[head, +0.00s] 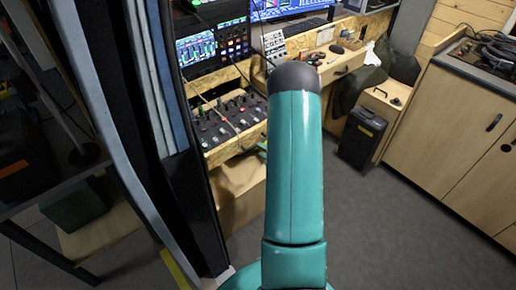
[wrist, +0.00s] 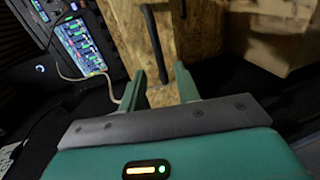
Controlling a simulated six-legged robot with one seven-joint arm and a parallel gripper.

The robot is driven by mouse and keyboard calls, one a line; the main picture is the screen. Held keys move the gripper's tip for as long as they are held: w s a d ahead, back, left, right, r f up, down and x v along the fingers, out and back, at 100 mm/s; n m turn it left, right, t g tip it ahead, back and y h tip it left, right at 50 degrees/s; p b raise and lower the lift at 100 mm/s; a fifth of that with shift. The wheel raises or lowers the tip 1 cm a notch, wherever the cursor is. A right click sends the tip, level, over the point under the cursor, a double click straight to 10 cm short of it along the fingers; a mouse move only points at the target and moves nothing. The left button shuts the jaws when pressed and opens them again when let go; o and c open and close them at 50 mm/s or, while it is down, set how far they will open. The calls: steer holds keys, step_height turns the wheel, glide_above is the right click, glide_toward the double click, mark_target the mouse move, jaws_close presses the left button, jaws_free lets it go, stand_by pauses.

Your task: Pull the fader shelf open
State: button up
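The fader shelf (head: 222,147) is a wooden tray of black panels with knobs and faders, under the desk screens left of centre in the head view. Its right part is hidden behind my arm. In the wrist view, a black bar handle (wrist: 150,38) is on a chipboard front (wrist: 185,28). My gripper (wrist: 159,73) is open, its two teal fingers apart. The lower end of the handle shows between the fingers; I cannot tell whether they touch it. In the head view my arm hides most of the gripper; only a small green bit shows beside it.
Dark upright panels (head: 190,200) stand close on the left. A black box (head: 362,138) stands on the floor at right, before wooden cabinets (head: 455,125). The grey floor (head: 400,220) at front right is clear. In the wrist view a cable (wrist: 85,76) hangs left of the fingers.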

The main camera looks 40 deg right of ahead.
steer(key=v, duration=0.9)
steer(key=shift+s, duration=0.3)
steer(key=shift+r, duration=0.1)
